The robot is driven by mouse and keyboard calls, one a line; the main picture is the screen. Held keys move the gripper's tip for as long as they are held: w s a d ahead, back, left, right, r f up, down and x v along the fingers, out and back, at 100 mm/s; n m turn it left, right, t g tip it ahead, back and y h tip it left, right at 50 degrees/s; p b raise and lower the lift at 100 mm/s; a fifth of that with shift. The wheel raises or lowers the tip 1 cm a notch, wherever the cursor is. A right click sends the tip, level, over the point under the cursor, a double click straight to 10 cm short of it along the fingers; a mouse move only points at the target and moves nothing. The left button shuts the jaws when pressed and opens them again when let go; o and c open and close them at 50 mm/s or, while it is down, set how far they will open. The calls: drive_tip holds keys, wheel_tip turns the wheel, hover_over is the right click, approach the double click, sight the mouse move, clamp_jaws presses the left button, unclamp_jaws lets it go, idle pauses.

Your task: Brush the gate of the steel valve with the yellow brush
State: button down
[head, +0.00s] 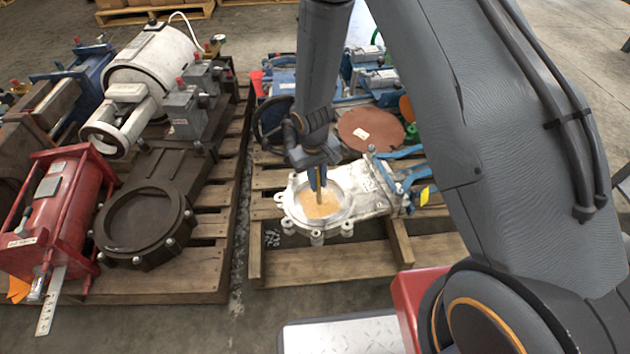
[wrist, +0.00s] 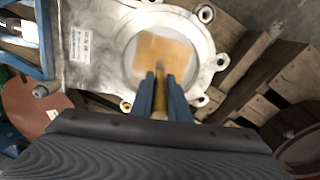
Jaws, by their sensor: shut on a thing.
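The steel valve (head: 360,180) lies flat on a wooden pallet in the head view, its round opening facing up. It also shows in the wrist view (wrist: 110,25). Its gate (head: 320,203) shows inside the ring as a pale disc with an orange-tan patch; the patch also shows in the wrist view (wrist: 160,52). My gripper (head: 317,178) points down over the opening. In the wrist view my gripper (wrist: 161,95) is shut on the yellow brush (wrist: 160,76), a thin yellow-brown shaft. The brush's lower end is at the patch; I cannot tell if it touches.
A dark round-flanged valve (head: 145,222) and a red actuator (head: 62,215) lie on the left pallet (head: 200,275). A rust-brown disc (head: 370,130) and blue parts lie behind the steel valve. The pallet's front boards (head: 330,265) are bare.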

drive_tip(key=shift+w+d, duration=0.1)
drive_tip(key=shift+d, duration=0.45)
drive_tip(key=shift+w+d+f, duration=0.1)
drive_tip(key=shift+w+d, duration=0.1)
drive_tip(key=shift+w, duration=0.85)
drive_tip(key=shift+w+d, duration=0.2)
drive_tip(key=shift+w, duration=0.85)
drive_tip(key=shift+d, duration=0.1)
drive_tip(key=shift+d+r+p, duration=0.2)
drive_tip(key=shift+d+p, duration=0.6)
drive_tip(key=shift+p, duration=0.1)
drive_tip(key=shift+w, duration=0.1)
wheel_tip(320, 180, up, 6)
drive_tip(key=p, duration=0.4)
drive_tip(key=shift+a, duration=0.2)
drive_tip(key=shift+r+p, duration=0.15)
drive_tip(key=shift+p, duration=0.15)
